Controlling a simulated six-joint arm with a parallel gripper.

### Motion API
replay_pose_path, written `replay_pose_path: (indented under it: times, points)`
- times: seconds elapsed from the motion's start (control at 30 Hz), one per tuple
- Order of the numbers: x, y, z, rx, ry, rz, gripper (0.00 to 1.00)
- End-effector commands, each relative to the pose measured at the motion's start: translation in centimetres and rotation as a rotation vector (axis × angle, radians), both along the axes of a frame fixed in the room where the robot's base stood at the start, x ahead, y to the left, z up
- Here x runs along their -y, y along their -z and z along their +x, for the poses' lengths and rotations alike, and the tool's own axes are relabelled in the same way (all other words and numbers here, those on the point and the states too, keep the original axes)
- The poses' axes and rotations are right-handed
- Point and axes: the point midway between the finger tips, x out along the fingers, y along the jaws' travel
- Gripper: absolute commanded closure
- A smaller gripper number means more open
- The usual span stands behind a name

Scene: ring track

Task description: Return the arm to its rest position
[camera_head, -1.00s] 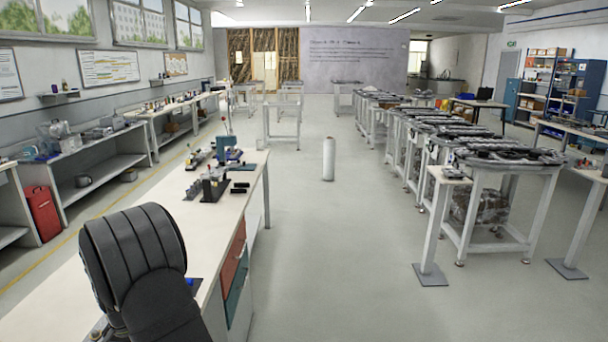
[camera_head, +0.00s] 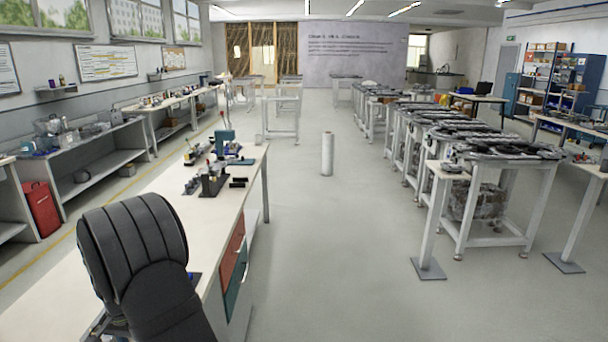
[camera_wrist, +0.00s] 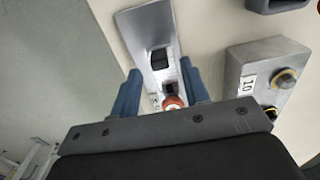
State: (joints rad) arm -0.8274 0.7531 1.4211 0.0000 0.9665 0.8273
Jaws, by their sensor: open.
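My gripper (camera_wrist: 160,67) shows in the wrist view with its two blue fingers apart. It is open, and no object is clamped between the fingers. A silvery metal plate with dark square openings (camera_wrist: 151,32) lies beyond the fingers. A small orange-red round part (camera_wrist: 174,102) shows between the fingers, near the gripper's body; its distance below them is unclear. In the head view my black arm stands at the lower left, over the long workbench (camera_head: 139,196). The gripper itself is hidden there.
A grey box with round knobs (camera_wrist: 268,76) lies right of the fingers in the wrist view. A teal press (camera_head: 224,140) and a dark fixture (camera_head: 213,181) stand farther along the bench. A white cylinder (camera_head: 327,154) stands on open floor. Frames with dark parts (camera_head: 500,150) line the right.

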Motion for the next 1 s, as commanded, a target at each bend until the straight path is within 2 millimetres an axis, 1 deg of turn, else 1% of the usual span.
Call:
replay_pose_path:
  times: [0.03,0.3,0.6,0.7,0.73,0.8,1.0]
  points:
    - [0.0,-1.2,0.1,0.003,0.000,0.003,0.58]
    - [0.0,-6.6,0.1,0.003,0.000,0.003,0.58]
    - [0.0,-12.6,0.0,0.003,0.000,0.003,0.58]
    - [0.0,-14.1,0.0,0.001,0.000,0.001,0.58]
    - [0.1,-12.9,-0.1,-0.003,0.000,-0.004,0.58]
    - [0.1,-11.3,-0.1,-0.004,0.000,-0.004,0.58]
    - [0.1,-7.3,0.0,-0.003,0.000,-0.003,0.58]
